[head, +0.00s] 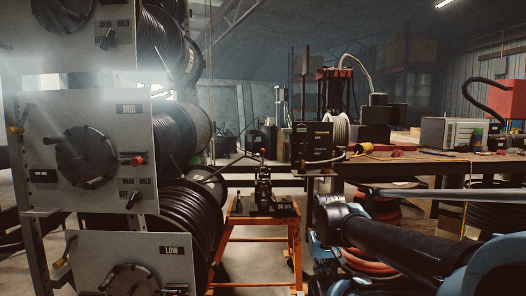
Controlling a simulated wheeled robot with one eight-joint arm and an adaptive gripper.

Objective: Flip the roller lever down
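I cannot tell for certain which part is the roller lever. A small black device (263,190) stands on an orange stand at the centre, with a thin lever tipped by a red ball (263,152) rising above it. At the left, the MID reel panel (128,128) has a black hand wheel (86,157) with a red knob (137,160) and a small black switch lever (133,199).
Big hose reels (183,135) fill the left side. A workbench (430,165) with boxes and tools stands at the right. The orange stand (255,236) is between them, with some bare floor around it. My blue and black arm covers the lower right.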

